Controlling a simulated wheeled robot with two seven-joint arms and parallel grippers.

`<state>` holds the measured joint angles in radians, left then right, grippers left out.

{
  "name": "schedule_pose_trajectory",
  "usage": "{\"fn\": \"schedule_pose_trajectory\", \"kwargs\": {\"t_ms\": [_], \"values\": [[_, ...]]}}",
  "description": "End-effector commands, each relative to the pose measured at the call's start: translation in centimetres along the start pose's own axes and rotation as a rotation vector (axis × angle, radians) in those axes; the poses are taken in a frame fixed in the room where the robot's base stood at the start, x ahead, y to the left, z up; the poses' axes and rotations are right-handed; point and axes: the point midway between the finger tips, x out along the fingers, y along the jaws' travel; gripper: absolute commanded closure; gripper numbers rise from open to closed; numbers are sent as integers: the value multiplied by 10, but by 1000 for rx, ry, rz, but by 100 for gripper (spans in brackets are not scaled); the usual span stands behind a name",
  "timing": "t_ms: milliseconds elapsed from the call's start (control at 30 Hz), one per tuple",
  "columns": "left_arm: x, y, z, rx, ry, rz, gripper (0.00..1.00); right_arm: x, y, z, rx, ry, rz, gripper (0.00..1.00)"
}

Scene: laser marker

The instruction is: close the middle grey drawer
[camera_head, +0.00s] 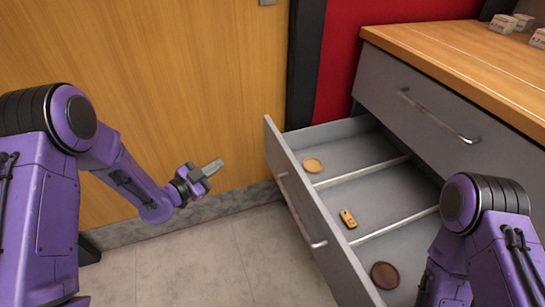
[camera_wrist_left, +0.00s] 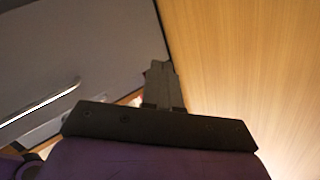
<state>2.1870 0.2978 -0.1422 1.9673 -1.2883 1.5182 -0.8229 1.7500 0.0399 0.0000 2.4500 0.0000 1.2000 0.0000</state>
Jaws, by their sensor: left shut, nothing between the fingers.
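The middle grey drawer (camera_head: 292,205) stands pulled far out of the cabinet in the head view, its front facing left with a metal bar handle (camera_head: 300,213). Inside, white dividers separate a round yellowish disc (camera_head: 313,165), a small yellow-brown block (camera_head: 348,219) and a dark brown disc (camera_head: 384,275). My left gripper (camera_head: 213,168) is shut and empty, left of the drawer front and apart from it. In the left wrist view its fingers (camera_wrist_left: 162,85) are together, with a grey drawer front and handle (camera_wrist_left: 40,103) to the left. My right arm is at the lower right; its gripper is hidden.
A closed upper grey drawer (camera_head: 440,105) sits under the wooden countertop (camera_head: 470,55), which bears several small white blocks (camera_head: 503,23). A wooden panel (camera_head: 190,80) stands behind my left arm. The tiled floor (camera_head: 215,260) left of the drawer is clear.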

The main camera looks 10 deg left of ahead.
Motion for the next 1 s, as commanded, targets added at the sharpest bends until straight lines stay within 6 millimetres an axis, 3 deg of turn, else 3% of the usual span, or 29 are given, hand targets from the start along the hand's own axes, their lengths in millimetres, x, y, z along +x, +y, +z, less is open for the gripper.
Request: {"fn": "schedule_pose_trajectory", "kwargs": {"t_ms": [100,200,300,567,1000], "values": [[6,-9,-42,507,272,132,100,4,0,2,0,0,0,57],[-2,5,-58,848,463,212,100,2,0,1,0,0,0,57],[-9,15,-64,1017,556,215,100,2,0,1,0,0,0,57],[9,25,-72,1094,573,190,100,5,0,2,0,0,0,57],[87,64,-103,1091,570,191,100,13,-1,5,0,0,0,57]]}}
